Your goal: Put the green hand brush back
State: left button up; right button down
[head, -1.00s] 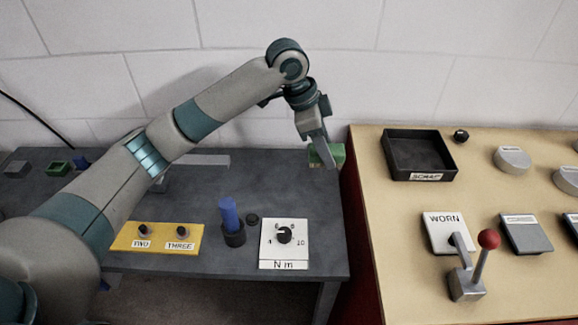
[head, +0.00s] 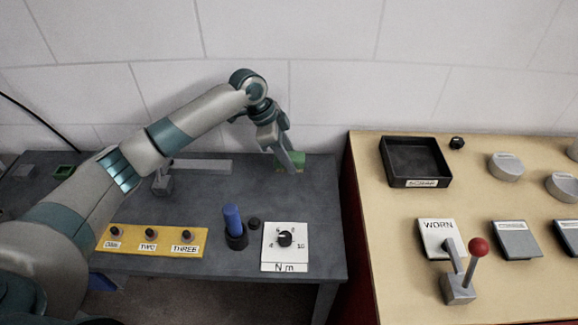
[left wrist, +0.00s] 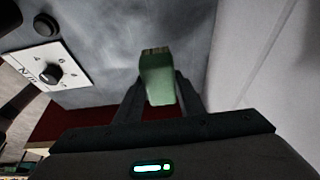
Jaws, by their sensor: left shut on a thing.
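The green hand brush (head: 292,160) is at the back right of the dark grey table. In the left wrist view the green brush (left wrist: 157,82) sits between the two fingers, with its tan bristle end pointing away from the palm. My left gripper (head: 290,165) is shut on it. Part of the brush is hidden behind the fingers in the head view. I cannot tell whether the brush touches the table top. My right gripper is not in view.
On the grey table (head: 215,195) stand a yellow panel (head: 160,242) with knobs, a blue-handled tool (head: 233,220) in a black holder, and a white dial plate (head: 285,258). A tan bench (head: 400,230) with a black scrap tray (head: 416,185) and red-knobbed lever (head: 478,248) is at right.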

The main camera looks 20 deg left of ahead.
pick_arm(q)
jog(key=shift+f, duration=0.2)
notch_tip(320, 180, down, 3)
jog(key=shift+r+p, duration=0.15)
jog(key=shift+p, duration=0.8)
jog(key=shift+f, duration=0.45)
jog(key=shift+f, duration=0.15)
jog(key=o, duration=1)
